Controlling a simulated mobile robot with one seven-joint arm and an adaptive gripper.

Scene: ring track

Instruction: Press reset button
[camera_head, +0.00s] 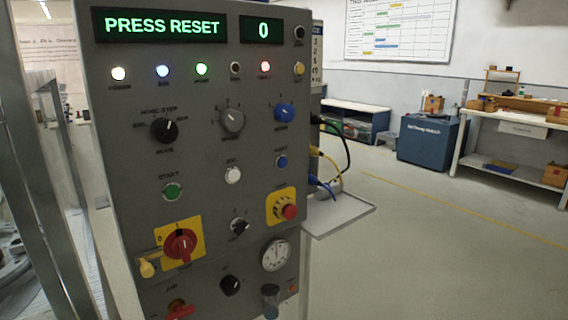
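A grey control panel (130,215) fills the left half of the head view. Its green display (163,26) reads "PRESS RESET", and a second display (262,30) reads "0". A small blue button (281,161) sits on the panel's right side, under a small label that seems to read RESET. It lies below a larger blue knob (284,112) and above a red button on a yellow plate (281,208). Nothing covers the blue button. My gripper is not in view.
A green START button (172,191), a white button (233,175) and a red rotary switch (181,245) share the panel. A grey shelf (340,212) with cables juts out at its right. Open floor lies to the right, with a blue cabinet (430,140) and workbench behind.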

